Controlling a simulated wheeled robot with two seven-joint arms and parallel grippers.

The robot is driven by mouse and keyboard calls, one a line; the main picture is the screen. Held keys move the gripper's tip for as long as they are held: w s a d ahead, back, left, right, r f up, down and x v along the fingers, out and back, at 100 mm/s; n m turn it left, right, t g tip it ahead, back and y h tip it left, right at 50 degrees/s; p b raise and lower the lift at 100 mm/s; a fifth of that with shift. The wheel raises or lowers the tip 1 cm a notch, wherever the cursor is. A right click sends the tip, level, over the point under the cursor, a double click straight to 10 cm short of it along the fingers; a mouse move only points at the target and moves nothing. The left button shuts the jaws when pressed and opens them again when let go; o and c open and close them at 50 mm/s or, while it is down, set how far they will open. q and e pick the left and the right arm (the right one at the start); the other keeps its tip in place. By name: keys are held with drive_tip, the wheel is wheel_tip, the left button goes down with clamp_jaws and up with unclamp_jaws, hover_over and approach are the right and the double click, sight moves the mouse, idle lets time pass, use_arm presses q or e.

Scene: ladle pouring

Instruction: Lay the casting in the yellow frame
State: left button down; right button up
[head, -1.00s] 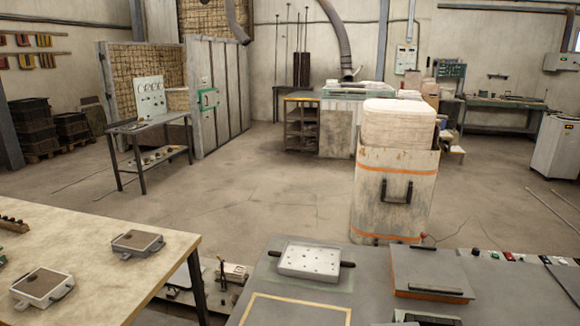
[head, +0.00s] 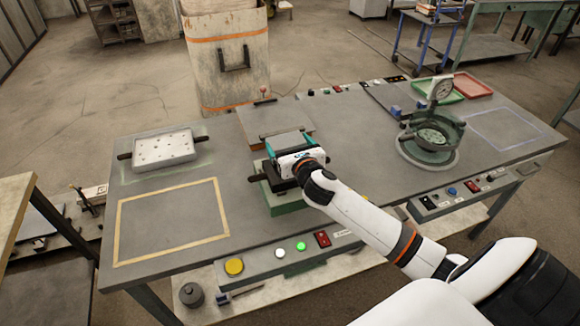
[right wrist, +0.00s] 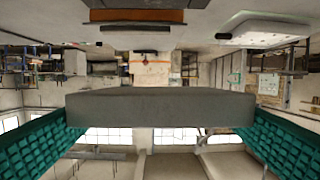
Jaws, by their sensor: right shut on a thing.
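The casting (head: 287,139) is a flat grey block, held between the teal fingertips of my right gripper (head: 289,145). In the right wrist view the casting (right wrist: 160,107) spans the gap between both teal fingers. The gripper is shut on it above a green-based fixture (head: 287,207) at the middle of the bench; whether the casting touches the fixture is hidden. The yellow frame (head: 168,191) is an empty taped outline on the bench top, to the left of the gripper and apart from it. My left gripper is not in view.
A white perforated tray with dark handles (head: 163,148) stands behind the yellow frame. A round fixture with a dial gauge (head: 432,135) stands to the right. Buttons line the front edge. The bench between fixture and frame is clear.

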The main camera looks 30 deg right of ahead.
drive_tip(key=shift+w+d, duration=0.25)
drive_tip(key=shift+d, duration=0.25)
drive_tip(key=shift+w+d, duration=0.2)
drive_tip(key=shift+d, duration=0.3)
wheel_tip(320, 180, down, 10)
drive_tip(key=b, duration=0.1)
drive_tip(key=shift+r, duration=0.2)
drive_tip(key=shift+f, duration=0.1)
drive_tip(key=shift+f+b, duration=0.15)
drive_tip(key=shift+b, duration=0.15)
drive_tip(key=o, duration=0.9)
